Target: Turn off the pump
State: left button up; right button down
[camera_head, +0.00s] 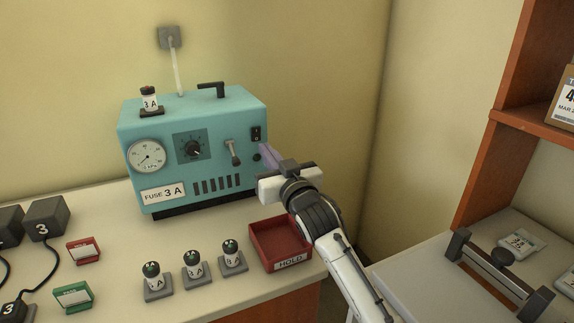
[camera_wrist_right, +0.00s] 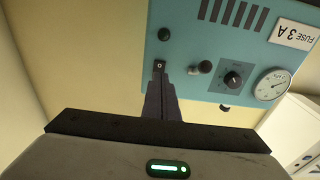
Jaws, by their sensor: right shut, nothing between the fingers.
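The pump is a teal box (camera_head: 220,115) with a pressure gauge (camera_head: 147,156), a round knob (camera_head: 193,149), a lever (camera_head: 233,152) and a "FUSE 3 A" label. Its black rocker switch (camera_head: 256,133) is at the front's upper right, above a dark round button or lamp (camera_head: 257,157). In the right wrist view the pump appears upside down, with the switch (camera_wrist_right: 159,66) at the fingertips. My right gripper (camera_head: 266,153) is shut and empty, close to the pump's right front. I cannot tell whether the fingertips (camera_wrist_right: 160,82) touch the switch. My left gripper is out of view.
A red HOLD tray (camera_head: 255,252) stands in front of the pump, below my right gripper. Several fuses on grey bases, such as this one (camera_head: 194,268), stand at the front. Black blocks (camera_head: 46,218) with cables lie at left. A wooden shelf (camera_head: 500,140) is at right.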

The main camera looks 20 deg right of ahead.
jog(key=s+p, duration=0.3)
jog(key=s, duration=0.6)
jog(key=shift+d+f, duration=0.15)
jog(key=shift+f, duration=0.3)
jog(key=shift+f, duration=0.1)
